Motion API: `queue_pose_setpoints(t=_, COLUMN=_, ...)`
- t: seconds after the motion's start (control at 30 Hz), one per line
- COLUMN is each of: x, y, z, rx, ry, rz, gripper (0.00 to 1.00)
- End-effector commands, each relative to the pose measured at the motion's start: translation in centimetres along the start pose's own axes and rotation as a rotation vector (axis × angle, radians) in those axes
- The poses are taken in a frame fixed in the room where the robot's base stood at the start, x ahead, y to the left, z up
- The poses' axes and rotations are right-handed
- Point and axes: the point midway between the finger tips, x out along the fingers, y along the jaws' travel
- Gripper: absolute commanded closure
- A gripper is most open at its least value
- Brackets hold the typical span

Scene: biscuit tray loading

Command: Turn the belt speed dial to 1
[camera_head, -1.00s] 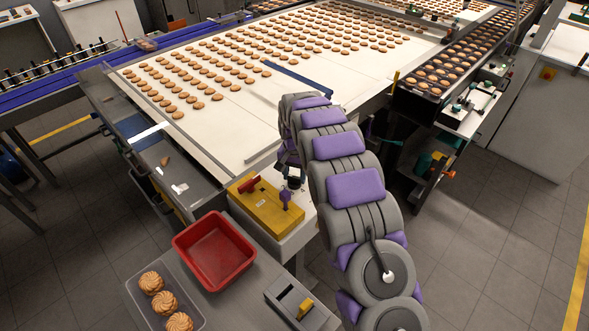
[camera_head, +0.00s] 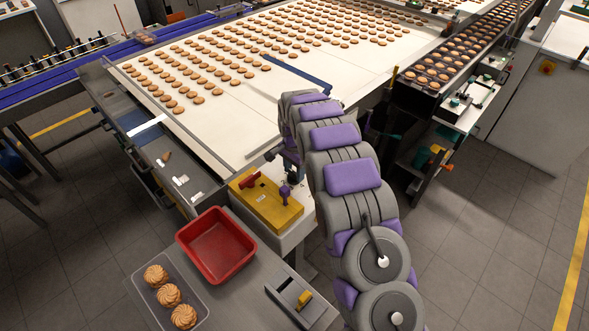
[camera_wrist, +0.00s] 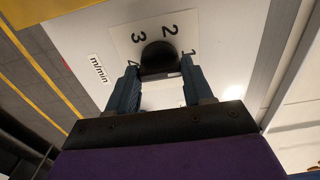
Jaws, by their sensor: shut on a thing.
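The belt speed dial is a black round knob (camera_wrist: 158,56) on a pale plate (camera_wrist: 128,38) in the wrist view. The numbers 1, 2, 3 and 4 are printed around it, with 1 at the right and 4 at the left. A label (camera_wrist: 97,69) beside it reads m/min. My gripper (camera_wrist: 158,74) is shut on the knob, with one dark blue finger on each side. The knob's pointer cannot be made out clearly. In the head view, my gripper (camera_head: 291,171) is partly hidden by my arm, and the dial cannot be made out.
A red bin (camera_head: 217,250) and a clear tray (camera_head: 147,283) of biscuits lie nearer. The wide belt (camera_head: 215,125) beyond carries rows of biscuits.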

Motion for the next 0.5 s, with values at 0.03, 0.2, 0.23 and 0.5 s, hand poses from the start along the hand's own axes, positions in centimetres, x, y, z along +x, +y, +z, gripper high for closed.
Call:
queue_pose_setpoints(t=0.03, x=-0.21, y=-0.21, z=0.09, rx=0.001, ry=0.001, rz=-0.005, gripper=0.79)
queue_pose_setpoints(t=0.2, x=-0.21, y=-0.23, z=0.09, rx=0.0, ry=0.001, rz=-0.006, gripper=0.8)
queue_pose_setpoints(t=0.23, x=-0.21, y=-0.23, z=0.08, rx=0.0, ry=0.001, rz=-0.006, gripper=0.8)
queue_pose_setpoints(t=0.5, x=-0.09, y=-0.19, z=-0.01, rx=0.0, ry=0.0, rz=-0.003, gripper=0.27)
